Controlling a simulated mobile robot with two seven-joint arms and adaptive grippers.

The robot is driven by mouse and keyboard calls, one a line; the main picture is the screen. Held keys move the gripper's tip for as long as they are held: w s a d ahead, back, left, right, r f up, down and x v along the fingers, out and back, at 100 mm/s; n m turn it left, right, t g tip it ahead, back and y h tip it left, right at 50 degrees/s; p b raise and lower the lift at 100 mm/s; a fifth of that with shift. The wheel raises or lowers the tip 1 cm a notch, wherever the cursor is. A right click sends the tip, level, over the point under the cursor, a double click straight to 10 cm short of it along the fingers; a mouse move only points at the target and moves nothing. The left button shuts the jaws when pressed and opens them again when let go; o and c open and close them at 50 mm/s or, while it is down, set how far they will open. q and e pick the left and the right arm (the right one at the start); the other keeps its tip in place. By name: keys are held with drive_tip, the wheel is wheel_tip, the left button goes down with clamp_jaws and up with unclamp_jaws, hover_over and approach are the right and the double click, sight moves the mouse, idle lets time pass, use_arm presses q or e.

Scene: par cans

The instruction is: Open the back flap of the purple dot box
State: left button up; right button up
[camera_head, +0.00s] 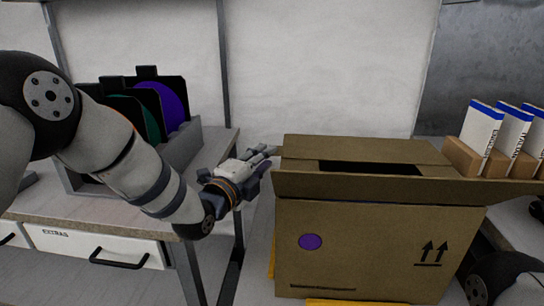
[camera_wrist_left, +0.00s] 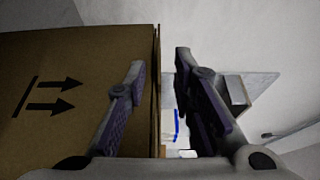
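The purple dot box (camera_head: 345,265) is brown cardboard with a purple dot on its front face. Its front flap (camera_head: 400,188) is folded outward. The back flap (camera_head: 350,149) lies roughly flat behind a dark gap in the top. My left gripper (camera_head: 268,158) is at the box's left side, near its upper back corner. In the left wrist view my left gripper (camera_wrist_left: 160,85) is open, with a finger on each side of a cardboard edge (camera_wrist_left: 157,90). Whether the fingers touch it, I cannot tell. My right gripper is not in view.
A grey rack (camera_head: 185,150) with purple and green discs stands on the workbench (camera_head: 125,212) at left. White cartons with blue tops (camera_head: 482,128) stand in brown holders at right. A drawer unit (camera_head: 95,245) is under the bench. A wall is behind the box.

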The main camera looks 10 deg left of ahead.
use_arm(q)
drive_tip(key=x, duration=0.3)
drive_tip(key=shift+w+f, duration=0.1)
drive_tip(key=shift+f, duration=0.15)
drive_tip(key=shift+w+d+r+b, duration=0.2)
drive_tip(key=shift+w+b, duration=0.1)
drive_tip(key=shift+w, duration=0.15)
clamp_jaws()
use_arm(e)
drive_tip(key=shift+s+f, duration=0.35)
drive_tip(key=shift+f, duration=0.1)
use_arm(q)
drive_tip(key=shift+r, duration=0.15)
